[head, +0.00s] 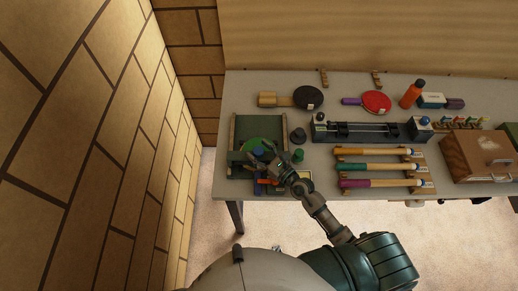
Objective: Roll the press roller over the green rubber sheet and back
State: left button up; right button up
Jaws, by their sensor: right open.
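A round, bright green patch (250,145), which looks like the green rubber sheet, lies on a dark green board (262,124) with wooden side rails at the left of the table. My right gripper (275,156) is open over the lower right of this board and hides part of the patch. A small blue piece shows by its fingers. An orange piece (264,181) shows just below the gripper. I cannot tell which of these parts is the press roller, or whether the gripper touches any of them. My left gripper is not in view.
A black bat (308,97) and a red bat (376,102) lie behind. A black knob (298,135) and a small green cylinder (298,155) stand right of the board.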

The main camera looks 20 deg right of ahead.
jog(key=shift+a, duration=0.2)
grip_shut()
jog(key=w+d+b, duration=0.2)
jog(key=w+b, duration=0.1)
jog(key=w, duration=0.6)
jog(key=w+d+b, duration=0.3)
jog(key=w+b, duration=0.1)
jog(key=w, duration=0.5)
jog(key=shift+w+d, duration=0.25)
jog(key=shift+w, duration=0.05)
